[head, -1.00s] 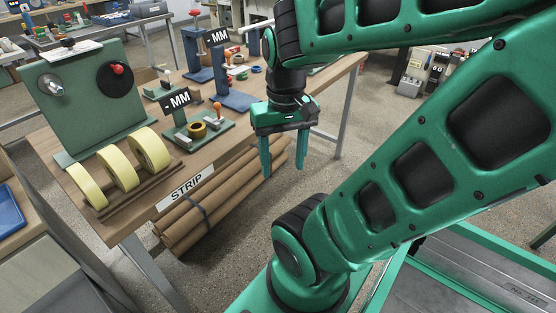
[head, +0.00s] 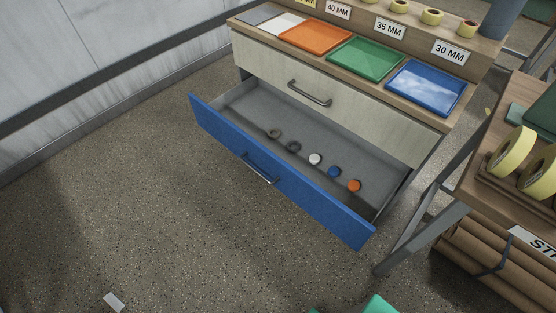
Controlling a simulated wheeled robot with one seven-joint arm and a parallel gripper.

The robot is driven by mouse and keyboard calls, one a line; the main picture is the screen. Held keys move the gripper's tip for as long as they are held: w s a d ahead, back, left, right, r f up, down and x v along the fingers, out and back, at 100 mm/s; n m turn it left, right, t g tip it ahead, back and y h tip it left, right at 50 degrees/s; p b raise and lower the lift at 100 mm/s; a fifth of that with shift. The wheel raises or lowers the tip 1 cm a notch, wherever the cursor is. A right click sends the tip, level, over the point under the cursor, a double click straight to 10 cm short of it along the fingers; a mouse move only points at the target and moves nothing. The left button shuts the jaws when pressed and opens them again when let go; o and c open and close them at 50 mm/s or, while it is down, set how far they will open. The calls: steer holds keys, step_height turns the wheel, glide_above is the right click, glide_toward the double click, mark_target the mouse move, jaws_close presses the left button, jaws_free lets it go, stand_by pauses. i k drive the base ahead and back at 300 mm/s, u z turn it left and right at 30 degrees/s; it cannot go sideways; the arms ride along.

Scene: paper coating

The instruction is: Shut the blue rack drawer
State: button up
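The blue rack drawer (head: 300,186) is the lower drawer of a wooden rack and stands pulled well out, with a dark bar handle (head: 259,168) on its blue front. Inside it lie two dark rings (head: 283,140) and small white, blue and orange round pieces (head: 334,172). The pale drawer above it (head: 330,88) is shut. My gripper is outside the view; only small green parts of my body show at the bottom edge.
Orange (head: 315,37), green (head: 364,59) and blue (head: 427,87) trays lie on the rack top. A workbench (head: 480,190) with yellow rolls and brown tubes below stands close at the right. The floor (head: 140,210) before the drawer is mostly clear, with a small white scrap (head: 114,301).

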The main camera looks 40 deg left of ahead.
mark_target(241, 118)
steer(key=u, duration=1.8)
